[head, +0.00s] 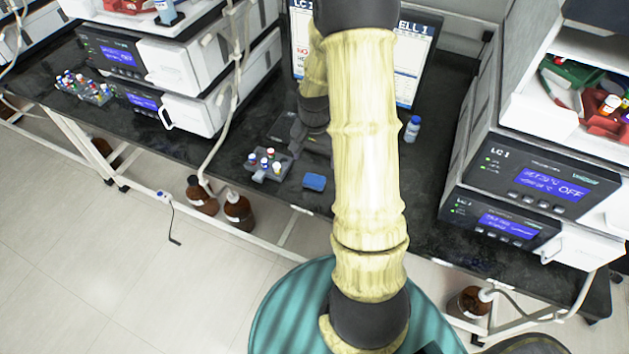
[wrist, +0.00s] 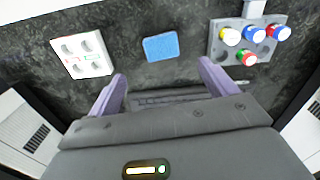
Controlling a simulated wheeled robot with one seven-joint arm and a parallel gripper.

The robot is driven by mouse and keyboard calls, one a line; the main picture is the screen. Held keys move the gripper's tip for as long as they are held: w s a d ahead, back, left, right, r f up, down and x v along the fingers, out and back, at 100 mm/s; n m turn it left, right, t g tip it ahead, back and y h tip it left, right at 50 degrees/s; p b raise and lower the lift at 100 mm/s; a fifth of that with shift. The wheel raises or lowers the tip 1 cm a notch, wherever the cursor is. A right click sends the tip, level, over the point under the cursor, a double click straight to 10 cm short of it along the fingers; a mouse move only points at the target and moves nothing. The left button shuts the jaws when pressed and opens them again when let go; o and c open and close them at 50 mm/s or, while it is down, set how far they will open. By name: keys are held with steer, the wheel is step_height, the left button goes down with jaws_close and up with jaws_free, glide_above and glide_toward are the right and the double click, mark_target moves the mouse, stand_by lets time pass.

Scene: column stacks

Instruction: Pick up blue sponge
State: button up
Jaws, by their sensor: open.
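The blue sponge (head: 314,182) lies flat on the dark bench top near its front edge, left of my arm in the head view. In the wrist view the blue sponge (wrist: 160,46) lies beyond my fingertips, roughly centred between them and apart from them. My gripper (wrist: 162,82) is open, with its two purple-grey fingers spread and nothing between them. In the head view my gripper is mostly hidden among the dark parts of my arm over the bench.
A grey rack (wrist: 217,50) with several capped vials sits right of the sponge in the wrist view. A white holder (wrist: 82,54) is left of it. In the head view, a blue-capped bottle (head: 412,130) and a screen (head: 422,60) stand behind. Instrument stacks (head: 540,180) flank the bench.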

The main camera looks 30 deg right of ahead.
glide_above(315, 179)
step_height(315, 179, down, 5)
steer(key=shift+s+a+f, duration=0.1)
steer(key=shift+f+p, duration=0.5)
steer(key=shift+f, duration=2.1)
steer(key=c, duration=1.1)
